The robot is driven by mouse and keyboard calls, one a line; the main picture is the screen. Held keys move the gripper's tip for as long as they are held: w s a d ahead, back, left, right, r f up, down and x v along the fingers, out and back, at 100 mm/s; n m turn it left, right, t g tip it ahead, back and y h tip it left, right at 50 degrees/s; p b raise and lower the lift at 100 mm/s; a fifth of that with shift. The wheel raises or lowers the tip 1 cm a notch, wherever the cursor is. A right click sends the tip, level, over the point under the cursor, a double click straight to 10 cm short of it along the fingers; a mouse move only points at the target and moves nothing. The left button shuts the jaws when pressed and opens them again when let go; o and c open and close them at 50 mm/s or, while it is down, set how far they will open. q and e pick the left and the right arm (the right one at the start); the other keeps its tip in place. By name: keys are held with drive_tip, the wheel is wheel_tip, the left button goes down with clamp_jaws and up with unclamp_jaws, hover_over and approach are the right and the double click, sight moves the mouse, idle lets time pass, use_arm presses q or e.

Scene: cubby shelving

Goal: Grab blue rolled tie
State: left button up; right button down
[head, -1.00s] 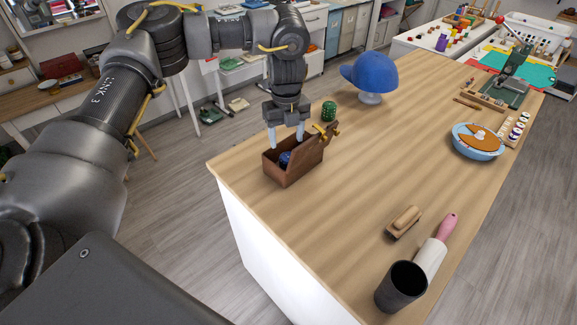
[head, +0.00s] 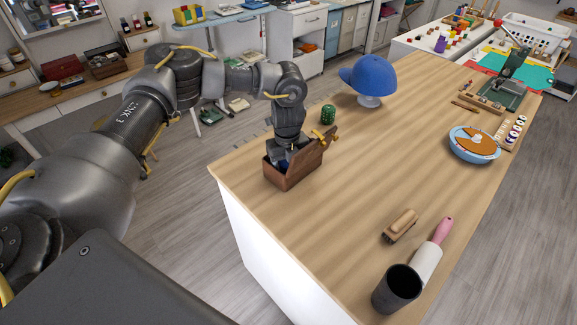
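A small brown wooden box (head: 292,178) with a raised lid stands near the left corner of the wooden counter. My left gripper (head: 283,160) points down into the box from above. Its fingertips are hidden behind the box wall and lid, so I cannot see whether they are open or touching anything. The blue rolled tie lay inside this box in the earlier view; now the gripper and box wall hide it. My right gripper is not in view.
A green cactus-like object (head: 328,114) stands just behind the box. A blue cap (head: 369,75) on a stand is farther back. A wooden-handled brush (head: 400,225), a lint roller (head: 429,258) and a dark cup (head: 397,289) are at the front. The counter's middle is clear.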

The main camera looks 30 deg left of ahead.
use_arm(q)
drive_tip(key=shift+c, duration=0.2)
drive_tip(key=c, duration=0.7)
drive_tip(key=shift+r, duration=0.5)
wheel_tip(320, 180, up, 17)
drive_tip(key=b, duration=0.2)
